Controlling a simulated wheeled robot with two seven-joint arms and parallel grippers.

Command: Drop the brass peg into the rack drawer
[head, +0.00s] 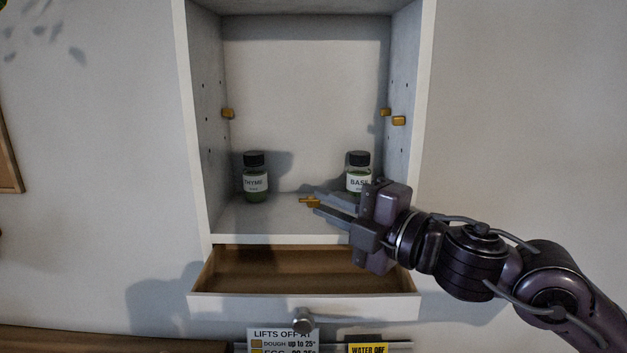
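A small brass peg (308,201) sits at the fingertips of my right gripper (317,203), its end sticking out to the left. The fingers look closed on it, in front of the cabinet's lower shelf. The rack drawer (300,307) is pulled open below that shelf. Its brown inside (290,268) looks empty where it shows; my gripper hides part of its right side. More brass pegs are in the side walls: one on the left wall (228,113) and two on the right wall (399,120). My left gripper is out of view.
On the shelf (270,222) stand a thyme jar (256,181) at left and a basil jar (358,180) close behind my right gripper. The open white cabinet's side walls (200,130) bound the space. Labels (283,340) hang below the round drawer knob (303,320).

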